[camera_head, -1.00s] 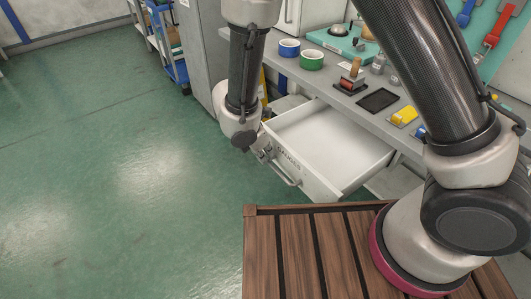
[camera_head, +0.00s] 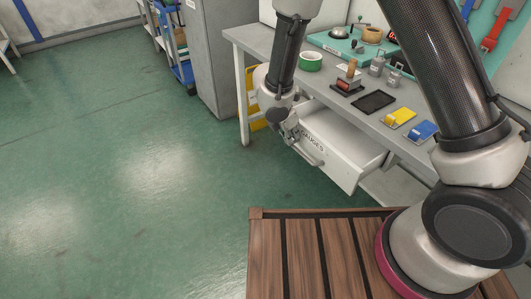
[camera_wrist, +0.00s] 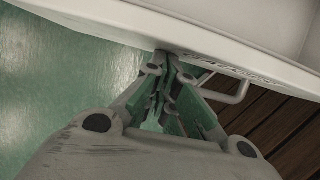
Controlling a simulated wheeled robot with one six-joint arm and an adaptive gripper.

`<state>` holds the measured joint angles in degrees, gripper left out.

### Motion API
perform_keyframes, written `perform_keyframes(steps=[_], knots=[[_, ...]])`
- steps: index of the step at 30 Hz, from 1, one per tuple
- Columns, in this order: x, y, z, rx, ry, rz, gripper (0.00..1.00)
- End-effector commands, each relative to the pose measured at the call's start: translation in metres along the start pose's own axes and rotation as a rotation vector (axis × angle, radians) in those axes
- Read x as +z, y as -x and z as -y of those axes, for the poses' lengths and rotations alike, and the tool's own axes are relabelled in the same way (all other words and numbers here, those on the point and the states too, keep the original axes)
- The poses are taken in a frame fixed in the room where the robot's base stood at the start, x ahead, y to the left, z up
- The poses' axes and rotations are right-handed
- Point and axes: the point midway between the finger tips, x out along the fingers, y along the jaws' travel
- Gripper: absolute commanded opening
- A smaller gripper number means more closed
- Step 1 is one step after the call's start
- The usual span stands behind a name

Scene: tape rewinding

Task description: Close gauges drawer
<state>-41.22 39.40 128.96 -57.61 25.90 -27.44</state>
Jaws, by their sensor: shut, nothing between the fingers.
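The gauges drawer (camera_head: 335,155) is a white drawer under the grey workbench. It stands partly open, with the word GAUGES and a bar handle (camera_head: 310,156) on its front. My gripper (camera_head: 292,136) is at the left part of the drawer front, left of the handle. In the wrist view my gripper (camera_wrist: 165,62) is shut, its fingertips at the drawer front (camera_wrist: 120,22), apparently touching it. The handle (camera_wrist: 235,93) shows to the right of the fingers there, and nothing is held.
The workbench (camera_head: 330,80) carries a green tape roll (camera_head: 311,61), a stamp (camera_head: 348,82), a black pad (camera_head: 374,102), and yellow (camera_head: 400,117) and blue (camera_head: 422,130) tools. A wooden deck (camera_head: 300,250) lies in front. Green floor at the left is clear.

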Motion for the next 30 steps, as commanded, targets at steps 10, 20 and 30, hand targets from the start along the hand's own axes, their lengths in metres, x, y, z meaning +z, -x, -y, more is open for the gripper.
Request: perform_keyframes(steps=[10,20,30], knots=[[0.095,-0.038,0.001,-0.001,-0.006,-0.001,0.00],[0.135,-0.054,0.000,0.001,-0.001,0.000,0.00],[0.141,-0.056,0.000,0.000,-0.003,0.002,0.00]])
